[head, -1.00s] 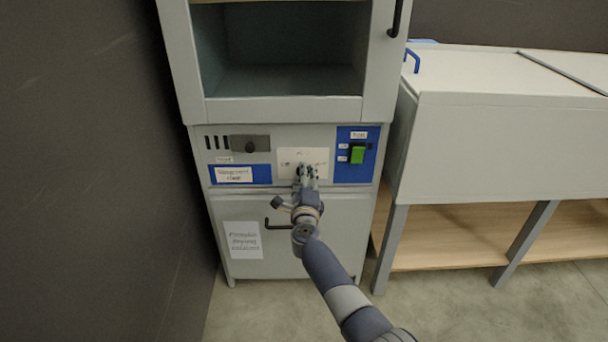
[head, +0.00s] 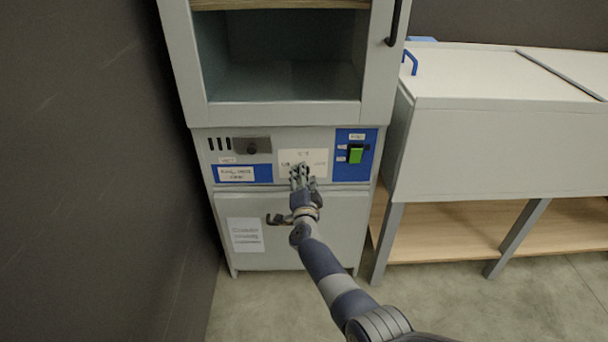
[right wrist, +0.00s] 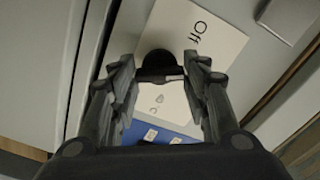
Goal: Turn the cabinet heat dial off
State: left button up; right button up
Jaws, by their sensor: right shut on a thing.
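The cabinet (head: 285,115) stands ahead of me, with a white dial plate (head: 318,158) in the middle of its control panel. The black heat dial (right wrist: 158,62) shows in the right wrist view on the white plate, with the "Off" label (right wrist: 198,32) beside it at the upper right. My right gripper (head: 299,172) is shut on the dial, one finger on each side of it. It also shows in the right wrist view (right wrist: 160,74). The gripper hides the dial in the head view. I cannot tell exactly where the dial points. My left gripper is not in view.
A green switch (head: 356,155) sits on a blue panel to the right of the dial plate. A dark door handle (head: 277,219) is below. A grey bench (head: 500,140) stands at right, a dark wall at left.

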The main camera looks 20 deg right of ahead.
pick_arm(q)
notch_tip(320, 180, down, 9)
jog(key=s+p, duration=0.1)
jog(key=p, duration=0.1)
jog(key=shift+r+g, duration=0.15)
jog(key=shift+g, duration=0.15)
pick_arm(e)
jog(key=shift+a+f+n, duration=0.1)
jog(key=shift+n, duration=4)
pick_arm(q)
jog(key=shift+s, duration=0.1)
pick_arm(e)
jog(key=o, duration=1.1)
jog(key=shift+c, duration=0.2)
jog(key=shift+s, duration=0.1)
